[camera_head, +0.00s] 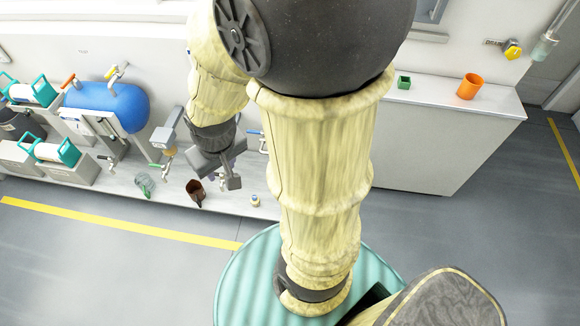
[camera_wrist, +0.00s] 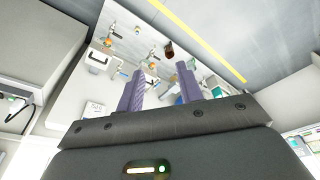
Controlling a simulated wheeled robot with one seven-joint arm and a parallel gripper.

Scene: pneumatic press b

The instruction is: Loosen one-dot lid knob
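No knob marked with one dot can be made out in either view. Small fittings, one with an orange part (camera_head: 168,152), stand on the bench just left of my gripper (camera_head: 226,177) in the head view. In the wrist view my gripper (camera_wrist: 160,68) shows two purple fingers well apart, with nothing between them. It hangs above the bench and touches nothing that I can see. Small fittings (camera_wrist: 152,54) also show beyond the fingers, too small to read any dots. My arm hides the middle of the head view.
A blue tank (camera_head: 112,104) and grey boxes with teal handles (camera_head: 64,152) stand left. A brown pitcher (camera_head: 196,193), a clear jug (camera_head: 145,185) and a small jar (camera_head: 255,201) are near the bench's front. An orange cup (camera_head: 469,86) stands right.

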